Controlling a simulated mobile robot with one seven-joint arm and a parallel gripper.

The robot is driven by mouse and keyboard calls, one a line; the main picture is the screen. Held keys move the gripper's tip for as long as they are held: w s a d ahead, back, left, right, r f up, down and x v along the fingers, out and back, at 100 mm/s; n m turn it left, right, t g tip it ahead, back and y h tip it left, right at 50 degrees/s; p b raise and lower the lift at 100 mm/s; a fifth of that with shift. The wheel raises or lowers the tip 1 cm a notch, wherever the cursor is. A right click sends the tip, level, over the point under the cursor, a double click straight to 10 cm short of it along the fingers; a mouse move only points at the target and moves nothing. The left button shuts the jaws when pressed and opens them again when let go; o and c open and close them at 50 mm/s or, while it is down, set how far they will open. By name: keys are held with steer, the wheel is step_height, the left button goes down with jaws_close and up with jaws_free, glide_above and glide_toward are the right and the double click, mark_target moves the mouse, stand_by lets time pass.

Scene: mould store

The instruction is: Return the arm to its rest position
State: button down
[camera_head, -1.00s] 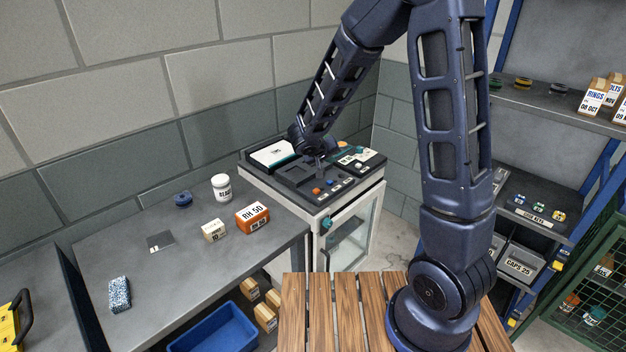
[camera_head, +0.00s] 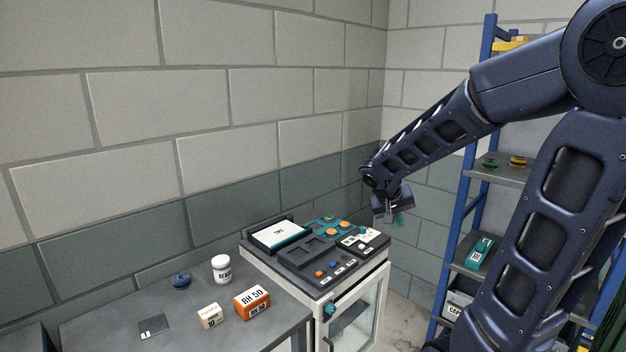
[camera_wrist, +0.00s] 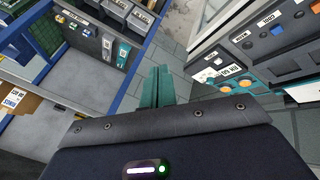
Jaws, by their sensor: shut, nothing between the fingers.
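My arm reaches in from the right in the head view. My gripper (camera_head: 398,219) hangs at its end, past the right rear corner of the dark instrument panel (camera_head: 318,284) on the white cabinet. In the wrist view my gripper's teal fingers (camera_wrist: 157,88) are together with nothing between them, over the grey floor. The panel (camera_wrist: 262,45) shows there at the upper right, apart from the fingers.
A grey bench (camera_head: 185,323) at the left holds a white jar (camera_head: 221,270), an orange box (camera_head: 252,302), a small carton (camera_head: 210,316) and a blue round part (camera_head: 181,279). A blue-framed shelf rack (camera_head: 465,190) stands behind my arm. Bare floor (camera_head: 408,283) lies between cabinet and rack.

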steer(key=s+d+r+y, duration=0.1)
steer(key=s+r+y, duration=0.1)
steer(key=s, duration=0.5)
steer(key=s+d+r+y, duration=0.2)
steer(key=s+r, duration=0.2)
steer(key=s, duration=0.4)
steer(key=shift+d+r+t+y, duration=0.25)
steer(key=shift+r+t+y, duration=0.05)
steer(key=shift+r+y, duration=0.1)
